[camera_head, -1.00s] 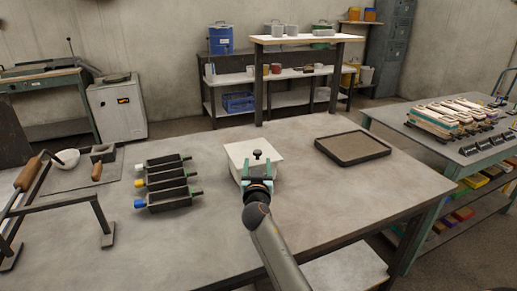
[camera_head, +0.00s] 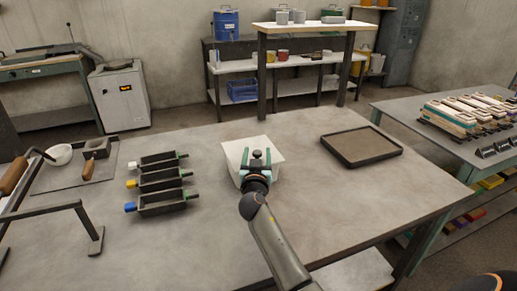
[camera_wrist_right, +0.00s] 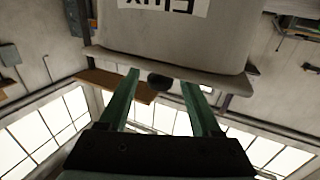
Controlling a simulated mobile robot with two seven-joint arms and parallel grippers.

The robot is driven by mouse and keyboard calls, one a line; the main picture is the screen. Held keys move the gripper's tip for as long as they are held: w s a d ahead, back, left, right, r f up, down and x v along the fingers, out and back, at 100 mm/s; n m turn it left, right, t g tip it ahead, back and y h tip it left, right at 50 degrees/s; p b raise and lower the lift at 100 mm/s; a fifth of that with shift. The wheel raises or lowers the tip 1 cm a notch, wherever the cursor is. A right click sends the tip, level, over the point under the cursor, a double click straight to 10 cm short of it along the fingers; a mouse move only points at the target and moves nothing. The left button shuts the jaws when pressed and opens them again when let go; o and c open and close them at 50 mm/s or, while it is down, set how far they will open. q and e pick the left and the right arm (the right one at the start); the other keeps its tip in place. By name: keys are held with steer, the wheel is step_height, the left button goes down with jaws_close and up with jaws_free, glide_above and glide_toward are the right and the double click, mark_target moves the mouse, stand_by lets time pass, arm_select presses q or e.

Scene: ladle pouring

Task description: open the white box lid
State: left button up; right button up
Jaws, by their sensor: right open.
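The white box (camera_head: 235,172) stands on the grey worktable with its flat lid (camera_head: 237,148) on. A dark knob (camera_head: 257,153) sits on top of the lid. My right gripper (camera_head: 257,160) is open, at the near side of the lid, its green fingers on either side of the knob. In the right wrist view the box (camera_wrist_right: 180,40) appears upside down with a partly visible label. The knob (camera_wrist_right: 160,81) shows between the spread fingers there; I cannot tell whether they touch it. The near side of the box is partly hidden by my gripper. My left gripper is not in view.
Dark moulds (camera_head: 160,180) with coloured ends lie left of the box. A shallow dark tray (camera_head: 361,160) lies to the right. The table between box and tray is clear.

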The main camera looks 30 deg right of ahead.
steer(key=shift+w+d, duration=0.15)
steer(key=shift+w, duration=0.1)
jaws_close()
stand_by(0.6)
steer(key=shift+r, duration=0.1)
stand_by(0.8)
